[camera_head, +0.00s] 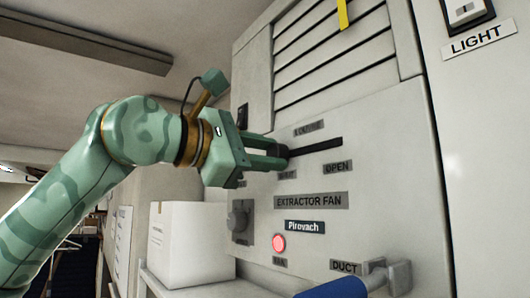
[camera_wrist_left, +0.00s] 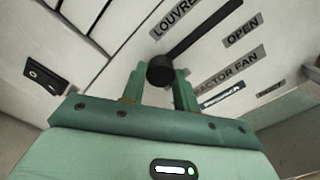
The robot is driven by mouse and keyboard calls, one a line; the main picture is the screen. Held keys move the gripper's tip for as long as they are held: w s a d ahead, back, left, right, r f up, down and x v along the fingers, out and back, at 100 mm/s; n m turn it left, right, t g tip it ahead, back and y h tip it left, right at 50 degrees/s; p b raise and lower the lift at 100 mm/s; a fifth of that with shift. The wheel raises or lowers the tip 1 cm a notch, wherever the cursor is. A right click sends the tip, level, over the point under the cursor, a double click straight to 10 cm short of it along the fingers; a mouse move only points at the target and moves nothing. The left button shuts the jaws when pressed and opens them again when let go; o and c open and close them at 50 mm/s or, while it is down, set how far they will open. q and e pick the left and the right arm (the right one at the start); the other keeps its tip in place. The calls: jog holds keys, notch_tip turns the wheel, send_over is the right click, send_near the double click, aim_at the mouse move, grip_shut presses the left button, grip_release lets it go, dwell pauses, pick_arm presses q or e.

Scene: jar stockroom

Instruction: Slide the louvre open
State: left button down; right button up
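The louvre slider's round black knob (camera_wrist_left: 160,71) sits at the left end of a dark slot (camera_head: 316,147) in the grey extractor fan panel. The slot runs right toward the OPEN label (camera_head: 338,167); another label at the knob's end is partly hidden. My green left gripper (camera_head: 286,153) reaches the panel from the left. In the left wrist view its two fingers (camera_wrist_left: 160,84) lie on either side of the knob, close against it. The louvre slats (camera_head: 335,55) are above the slot, with a yellow strip (camera_head: 343,14) over them. My right gripper is not in view.
Below the slot are a dark rotary knob (camera_head: 240,215), a lit red button (camera_head: 279,242) and a grey fitting with a blue bar (camera_head: 335,289) by the DUCT label. A white box (camera_head: 190,244) stands at lower left. A light switch (camera_head: 465,11) is at upper right.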

aim_at(338, 143)
pick_arm(q)
jog(key=shift+s+d+f, duration=0.1)
jog(key=shift+s+d, duration=0.1)
jog(key=shift+s, duration=0.05)
jog(key=s+d+b, duration=0.1)
jog(key=s+d, duration=0.1)
jog(key=s+d+b, duration=0.2)
jog(key=s, duration=0.1)
jog(key=s+d+b, duration=0.1)
jog(key=s+b, duration=0.1)
jog(key=s, duration=0.1)
jog(key=shift+d, duration=0.4)
jog(key=shift+w+a, duration=0.1)
jog(key=shift+w, duration=0.05)
jog(key=c, duration=1.1)
grip_release()
jog(key=shift+o, duration=0.2)
jog(key=shift+s+d, duration=0.2)
jog(key=shift+s, duration=0.05)
jog(key=shift+a, duration=0.1)
